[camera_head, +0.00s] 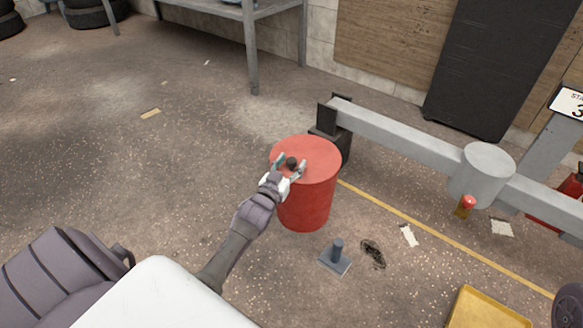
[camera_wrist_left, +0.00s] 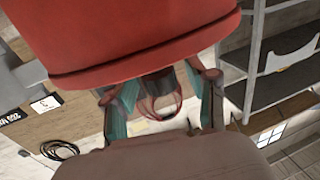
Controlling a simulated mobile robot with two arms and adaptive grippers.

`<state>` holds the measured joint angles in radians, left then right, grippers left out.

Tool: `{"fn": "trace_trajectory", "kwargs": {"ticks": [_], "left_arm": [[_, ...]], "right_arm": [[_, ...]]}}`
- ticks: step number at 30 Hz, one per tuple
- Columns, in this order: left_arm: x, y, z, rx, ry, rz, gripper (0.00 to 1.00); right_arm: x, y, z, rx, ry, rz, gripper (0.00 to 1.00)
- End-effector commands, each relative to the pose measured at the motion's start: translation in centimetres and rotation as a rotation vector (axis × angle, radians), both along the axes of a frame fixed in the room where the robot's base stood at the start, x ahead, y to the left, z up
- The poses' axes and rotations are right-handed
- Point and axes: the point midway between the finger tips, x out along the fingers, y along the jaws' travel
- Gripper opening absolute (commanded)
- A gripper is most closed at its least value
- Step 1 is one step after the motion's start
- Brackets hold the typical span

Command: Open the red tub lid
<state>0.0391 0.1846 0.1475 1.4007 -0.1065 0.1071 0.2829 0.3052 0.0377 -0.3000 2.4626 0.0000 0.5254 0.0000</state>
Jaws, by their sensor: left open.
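The red tub (camera_head: 305,205) stands upright on the floor, with its round red lid (camera_head: 322,152) on top. A small dark knob (camera_head: 291,162) sits on the lid. My left gripper (camera_head: 290,165) is open over the lid, with one finger on each side of the knob. I cannot tell whether the fingers touch it. In the left wrist view the red tub (camera_wrist_left: 130,35) fills the top. The open left gripper (camera_wrist_left: 163,108) shows below it, with a dark and reddish shape between its fingers. My right gripper is not in view.
A grey beam (camera_head: 400,135) runs behind the tub to the right, with a grey cylinder (camera_head: 487,165) on it. A small grey block with a post (camera_head: 337,258) stands in front of the tub. A yellow tray (camera_head: 488,312) lies lower right. Floor left of the tub is clear.

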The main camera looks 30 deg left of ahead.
Motion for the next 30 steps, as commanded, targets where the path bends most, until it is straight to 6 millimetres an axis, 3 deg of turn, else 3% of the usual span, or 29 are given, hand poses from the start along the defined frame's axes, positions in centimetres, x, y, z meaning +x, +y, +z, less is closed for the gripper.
{"fn": "trace_trajectory", "kwargs": {"ticks": [11,21,30], "left_arm": [[0.66,0.11,0.01,0.001,0.002,0.000,0.57],[0.63,0.10,0.00,0.000,0.001,0.000,0.03],[0.63,0.09,0.06,0.000,0.002,0.000,0.00]], "right_arm": [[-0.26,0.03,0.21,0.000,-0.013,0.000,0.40],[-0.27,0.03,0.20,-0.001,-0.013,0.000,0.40],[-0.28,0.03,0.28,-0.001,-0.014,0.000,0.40]]}}
